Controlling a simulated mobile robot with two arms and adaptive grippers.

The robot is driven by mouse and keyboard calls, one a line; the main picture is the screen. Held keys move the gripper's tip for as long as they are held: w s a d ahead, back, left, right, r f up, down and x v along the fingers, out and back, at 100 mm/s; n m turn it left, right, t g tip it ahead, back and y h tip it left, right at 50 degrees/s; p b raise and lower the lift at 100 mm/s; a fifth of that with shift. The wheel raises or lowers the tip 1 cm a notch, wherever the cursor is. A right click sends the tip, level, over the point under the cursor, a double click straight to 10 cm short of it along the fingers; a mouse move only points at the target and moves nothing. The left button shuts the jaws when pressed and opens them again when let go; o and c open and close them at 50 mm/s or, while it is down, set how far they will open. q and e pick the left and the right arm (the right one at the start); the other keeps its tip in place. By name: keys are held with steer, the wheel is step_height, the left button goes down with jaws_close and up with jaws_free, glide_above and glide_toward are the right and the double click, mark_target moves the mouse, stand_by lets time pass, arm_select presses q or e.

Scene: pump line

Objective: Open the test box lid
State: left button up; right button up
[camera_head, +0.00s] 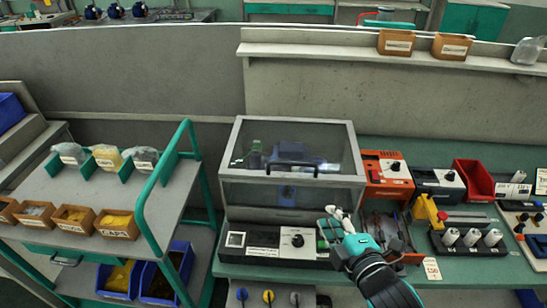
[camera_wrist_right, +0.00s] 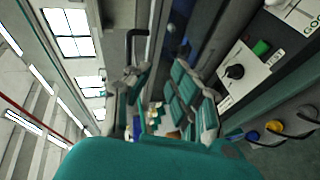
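The test box (camera_head: 235,195) stands on the green bench in the middle of the head view. Its clear lid (camera_head: 325,140) is down, with a dark bar handle (camera_head: 292,170) along the front. Through the lid I see a blue pump-like part and a bottle. My right gripper (camera_head: 338,222) is in front of the box's lower right corner, below and right of the handle. In the wrist view its fingers (camera_wrist_right: 160,95) are spread with nothing clearly between them, and a dark handle (camera_wrist_right: 132,45) shows beyond them. My left gripper is out of view.
A control panel with a black knob (camera_head: 298,240) sits under the box front, close to my right gripper. An orange unit (camera_head: 387,175), a red bin (camera_head: 473,180) and a yellow part (camera_head: 428,211) crowd the bench to the right. A green-framed cart (camera_head: 150,205) stands left.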

mark_target(295, 165)
step_height(295, 165, up, 5)
steer(key=a+n+y, duration=0.1)
steer(key=a+n, duration=0.1)
steer(key=shift+t, duration=0.4)
steer(key=p+x, duration=0.3)
steer(key=x, duration=1.2)
steer(key=shift+w+a+f, duration=0.1)
steer(key=shift+w+a, duration=0.05)
steer(key=shift+a, duration=0.05)
steer(key=shift+w+a+f, duration=0.15)
steer(key=shift+w+a, duration=0.1)
steer(key=shift+w, duration=0.2)
jaws_close()
